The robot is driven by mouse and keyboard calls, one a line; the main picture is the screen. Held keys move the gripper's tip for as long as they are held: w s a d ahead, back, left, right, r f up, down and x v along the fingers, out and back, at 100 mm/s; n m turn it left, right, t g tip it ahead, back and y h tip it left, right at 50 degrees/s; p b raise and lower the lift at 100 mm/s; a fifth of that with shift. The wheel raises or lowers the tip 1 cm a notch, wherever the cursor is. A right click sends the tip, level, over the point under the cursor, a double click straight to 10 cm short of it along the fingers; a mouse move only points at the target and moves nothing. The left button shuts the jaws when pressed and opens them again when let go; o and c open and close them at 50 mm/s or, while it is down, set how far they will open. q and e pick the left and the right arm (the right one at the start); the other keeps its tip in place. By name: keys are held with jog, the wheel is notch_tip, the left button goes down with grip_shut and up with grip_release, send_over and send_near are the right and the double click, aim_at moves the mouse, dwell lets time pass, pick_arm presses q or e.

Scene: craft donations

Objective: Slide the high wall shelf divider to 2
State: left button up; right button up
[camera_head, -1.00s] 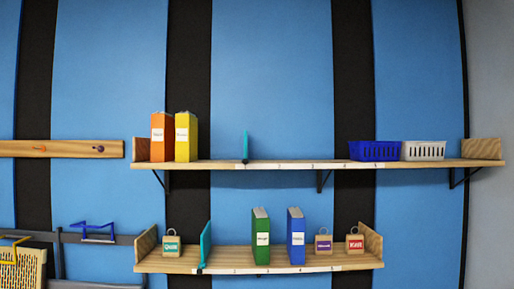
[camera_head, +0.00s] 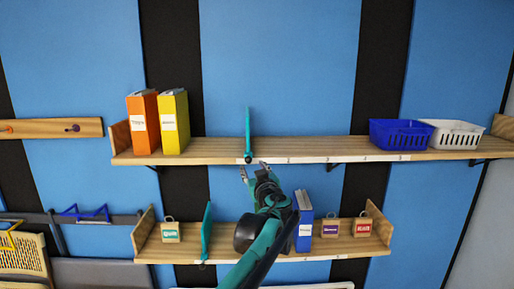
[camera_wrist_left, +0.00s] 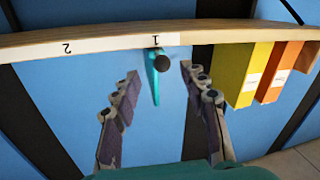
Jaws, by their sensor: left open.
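The high wall shelf (camera_head: 320,146) carries a teal upright divider (camera_head: 248,130) with a dark knob at its front edge. In the left wrist view, which is upside down, the divider (camera_wrist_left: 154,85) and its knob stand at the mark 1 on the white label strip (camera_wrist_left: 110,44); the mark 2 is further left there. My left gripper (camera_head: 254,170) is open just below and in front of the high shelf edge. In the wrist view its fingers (camera_wrist_left: 160,72) lie on either side of the divider's knob, with no contact visible. My right gripper is not in view.
Orange (camera_head: 143,124) and yellow (camera_head: 173,122) binders stand left of the divider. Blue (camera_head: 400,134) and white (camera_head: 456,134) baskets sit at the right, with bare shelf between. The low shelf (camera_head: 180,250) holds another teal divider (camera_head: 206,232), a blue binder (camera_head: 305,222) and small tagged items.

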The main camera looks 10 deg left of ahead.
aim_at(249, 162)
pick_arm(q)
jog(key=p+x, duration=0.1)
jog(key=x, duration=0.6)
jog(key=shift+w+a, duration=0.1)
jog(key=shift+r, duration=0.1)
grip_shut()
